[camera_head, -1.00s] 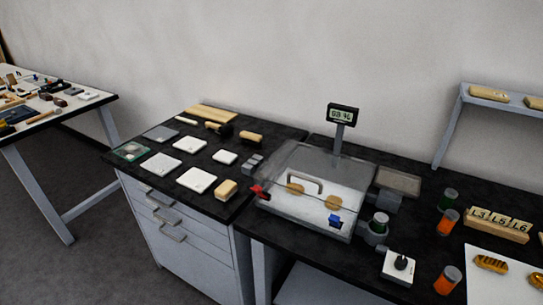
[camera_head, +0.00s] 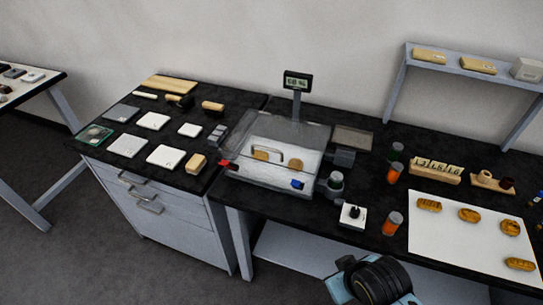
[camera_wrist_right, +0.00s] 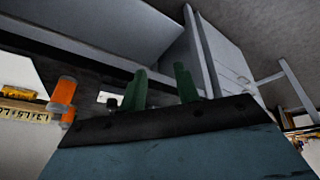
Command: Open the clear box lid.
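The clear box (camera_head: 262,178) stands on the black bench beneath a small display. Round tan pieces show inside through the clear walls. A red part (camera_head: 229,165) is at its front left and a blue part (camera_head: 297,184) at its front right. My right gripper (camera_wrist_right: 161,69) shows two green fingers set apart with nothing between them. In the head view, part of my right arm shows at the bottom, well away from the box. My left gripper is not in view.
A white sheet (camera_head: 440,235) with several brown pieces lies further right. A raised shelf (camera_head: 445,62) is behind.

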